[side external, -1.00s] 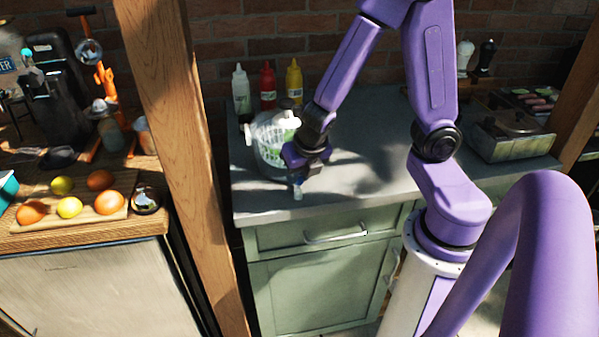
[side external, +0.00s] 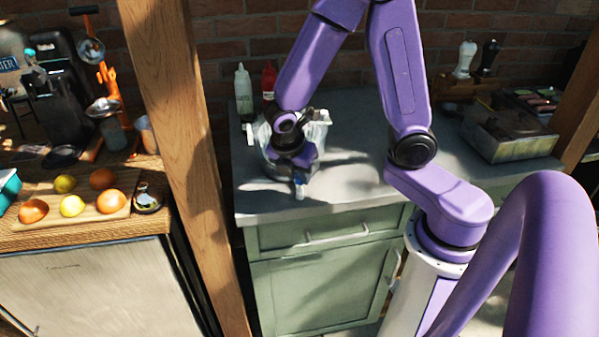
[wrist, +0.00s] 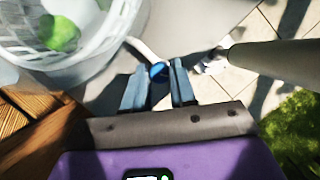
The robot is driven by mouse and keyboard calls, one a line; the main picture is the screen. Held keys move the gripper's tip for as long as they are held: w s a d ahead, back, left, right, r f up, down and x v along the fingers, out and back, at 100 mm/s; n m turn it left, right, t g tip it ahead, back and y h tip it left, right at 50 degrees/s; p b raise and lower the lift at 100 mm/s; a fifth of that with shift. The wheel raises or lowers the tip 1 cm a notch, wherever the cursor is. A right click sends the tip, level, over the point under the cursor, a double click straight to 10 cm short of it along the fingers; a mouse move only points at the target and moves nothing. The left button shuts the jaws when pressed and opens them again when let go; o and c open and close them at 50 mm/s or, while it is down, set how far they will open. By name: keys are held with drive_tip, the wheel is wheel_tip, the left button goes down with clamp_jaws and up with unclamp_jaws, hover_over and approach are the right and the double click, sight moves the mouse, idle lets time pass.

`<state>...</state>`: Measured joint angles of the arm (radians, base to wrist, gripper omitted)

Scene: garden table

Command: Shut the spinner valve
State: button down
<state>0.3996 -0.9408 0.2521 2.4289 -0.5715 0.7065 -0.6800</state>
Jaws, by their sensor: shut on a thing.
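The spinner stands on the grey counter, with its white slotted basket (side external: 318,130) partly hidden by my arm in the side view. In the wrist view the basket (wrist: 90,50) is at upper left with something green inside. A white and blue spout-like part (side external: 301,188) shows at the spinner's front, below my gripper (side external: 297,168). In the wrist view a blue round valve part (wrist: 157,71), at the end of a pale curved piece, sits between the two blue fingers of my gripper (wrist: 160,84). My gripper is shut on this part; the exact contact is blurred.
A pale bottle (side external: 243,90) and a red bottle (side external: 268,80) stand behind the spinner. A metal box (side external: 508,132) is at the counter's right. A wooden post (side external: 180,130) rises at the left. The counter's front edge is close to the spinner.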

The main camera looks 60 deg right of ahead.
drive_tip(key=m+g, duration=0.1)
drive_tip(key=m, duration=0.2)
drive_tip(key=m+g, duration=0.1)
drive_tip(key=m, duration=0.1)
drive_tip(key=shift+w+m, duration=0.15)
drive_tip(key=shift+m, duration=0.25)
drive_tip(key=shift+d, duration=0.1)
idle(0.3)
drive_tip(key=c, duration=0.9)
unclamp_jaws()
drive_tip(key=shift+c, duration=0.2)
drive_tip(key=shift+r, duration=0.1)
drive_tip(key=v, duration=1.7)
drive_tip(key=shift+w+r, duration=0.2)
drive_tip(key=shift+w, duration=0.1)
